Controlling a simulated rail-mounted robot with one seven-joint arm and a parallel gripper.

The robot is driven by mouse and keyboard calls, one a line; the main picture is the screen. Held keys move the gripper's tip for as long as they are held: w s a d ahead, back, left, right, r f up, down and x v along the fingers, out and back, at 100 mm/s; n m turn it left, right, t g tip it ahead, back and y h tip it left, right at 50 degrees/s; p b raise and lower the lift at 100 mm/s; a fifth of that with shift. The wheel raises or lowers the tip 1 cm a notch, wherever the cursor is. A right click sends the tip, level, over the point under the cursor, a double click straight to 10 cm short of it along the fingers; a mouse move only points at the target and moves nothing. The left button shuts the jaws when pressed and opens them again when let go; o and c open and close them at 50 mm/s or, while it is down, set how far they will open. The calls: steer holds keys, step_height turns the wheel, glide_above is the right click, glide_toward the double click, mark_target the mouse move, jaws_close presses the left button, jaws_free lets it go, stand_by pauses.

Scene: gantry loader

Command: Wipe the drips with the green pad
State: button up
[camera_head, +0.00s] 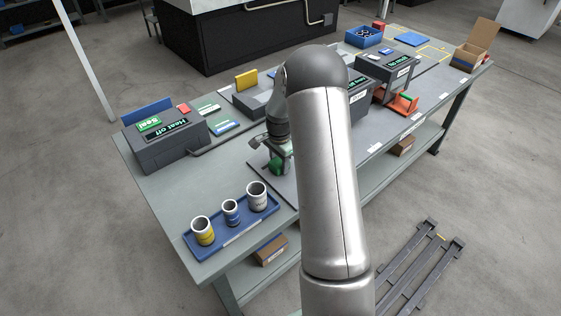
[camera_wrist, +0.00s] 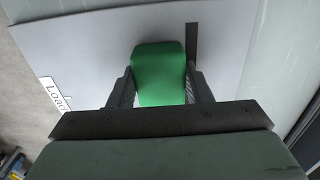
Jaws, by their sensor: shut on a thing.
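My gripper (camera_wrist: 162,88) is shut on the green pad (camera_wrist: 160,72), which sits between the two fingers in the wrist view. In the head view a bit of the green pad (camera_head: 276,167) shows below my gripper (camera_head: 280,160), low over the grey plate on the bench. My arm hides much of that area. I cannot tell whether the pad touches the plate. I can make out no drips in either view. A dark strip (camera_wrist: 192,38) lies beside the pad on the grey plate (camera_wrist: 90,50) in the wrist view.
A blue tray (camera_head: 222,245) with several cups stands at the bench's near left end. A dark box labelled "Heat off" (camera_head: 168,140) stands at the left. More dark machines, including one (camera_head: 388,72), a blue bin (camera_head: 363,37) and a cardboard box (camera_head: 474,57) are further right.

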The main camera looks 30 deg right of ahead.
steer(key=shift+a+r+p, duration=0.2)
steer(key=shift+r+p, duration=0.05)
steer(key=shift+r, duration=0.4)
steer(key=shift+a+r+p, duration=0.15)
steer(key=shift+r+p, duration=0.1)
steer(key=shift+r, duration=0.35)
steer(key=shift+s+d+r, duration=0.1)
steer(key=shift+d+r, duration=0.05)
steer(key=shift+r, duration=0.1)
steer(key=shift+r+p, duration=1.4)
steer(key=shift+r, duration=1.15)
